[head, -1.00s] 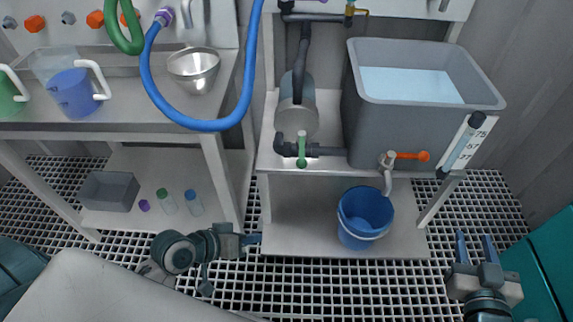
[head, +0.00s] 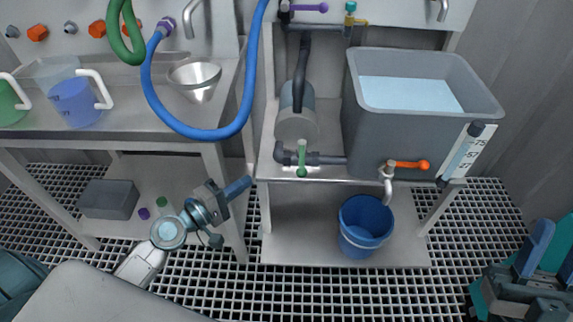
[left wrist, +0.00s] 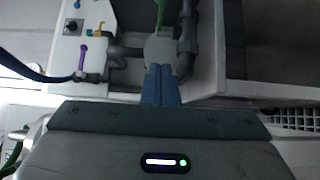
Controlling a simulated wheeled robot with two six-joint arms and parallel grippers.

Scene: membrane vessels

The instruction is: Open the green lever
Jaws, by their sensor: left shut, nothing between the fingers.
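The green lever (head: 302,160) hangs upright on the dark pipe at the front of the middle shelf. In the left wrist view a green handle (left wrist: 161,12) shows at the top edge, beyond the fingertips. My left gripper (head: 247,182) is shut and empty, left of the lever and a little lower in the head view, apart from it. Its blue fingers (left wrist: 161,72) are together in the left wrist view. My right gripper (head: 557,225) is at the lower right, fingers apart, far from the lever.
A grey tank (head: 420,130) stands right of the lever, with an orange-handled tap (head: 410,165) above a blue bucket (head: 366,225). A grey cylinder (head: 296,122) sits behind the lever. A blue hose (head: 205,132) loops at the left. The floor grating in front is clear.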

